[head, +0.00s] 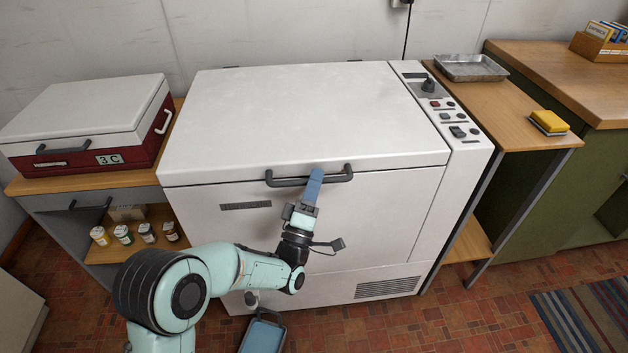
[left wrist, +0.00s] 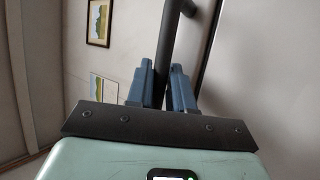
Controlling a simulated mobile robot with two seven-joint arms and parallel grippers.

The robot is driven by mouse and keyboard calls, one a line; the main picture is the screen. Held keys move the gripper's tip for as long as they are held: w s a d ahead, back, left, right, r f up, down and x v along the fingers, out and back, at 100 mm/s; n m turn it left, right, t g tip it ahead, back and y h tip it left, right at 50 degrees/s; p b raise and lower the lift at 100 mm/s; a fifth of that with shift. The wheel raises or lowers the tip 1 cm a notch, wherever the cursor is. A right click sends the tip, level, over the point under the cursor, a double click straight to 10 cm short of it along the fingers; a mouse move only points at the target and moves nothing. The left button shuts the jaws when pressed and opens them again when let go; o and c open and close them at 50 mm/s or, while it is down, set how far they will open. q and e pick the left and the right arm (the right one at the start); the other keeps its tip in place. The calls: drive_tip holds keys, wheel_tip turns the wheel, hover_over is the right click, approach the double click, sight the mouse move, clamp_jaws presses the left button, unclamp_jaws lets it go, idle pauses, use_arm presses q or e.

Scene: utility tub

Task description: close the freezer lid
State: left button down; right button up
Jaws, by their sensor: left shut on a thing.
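The white chest freezer (head: 250,240) stands against the wall in the middle of the head view. Its wide white lid (head: 300,115) lies flat over the body and looks down, with a thin dark seam along the front. A dark bar handle (head: 345,176) is on the lid's front edge; it also shows in the left wrist view (left wrist: 168,40). My left gripper (head: 316,176) is shut on this handle near its middle. In the left wrist view its blue fingers (left wrist: 165,75) stand on either side of the bar. My right gripper is not in view.
A control panel (head: 442,105) is at the freezer's right. A white and red box (head: 80,115) sits on the left cabinet. A wooden side table (head: 500,115) holds a metal tray (head: 470,68) and yellow sponge (head: 550,121). A blue tray (head: 263,335) is on the floor.

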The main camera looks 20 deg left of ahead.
use_arm(q)
drive_tip(key=shift+w+a+f, duration=0.1)
drive_tip(key=shift+a+f, duration=0.1)
drive_tip(key=shift+f, duration=0.35)
drive_tip(key=c, duration=1.1)
unclamp_jaws()
drive_tip(key=shift+f, duration=0.1)
drive_tip(key=v, duration=1.3)
drive_tip(key=shift+r, duration=0.25)
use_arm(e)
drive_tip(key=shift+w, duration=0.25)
use_arm(q)
drive_tip(key=shift+s+d, duration=0.15)
drive_tip(key=shift+s, duration=0.1)
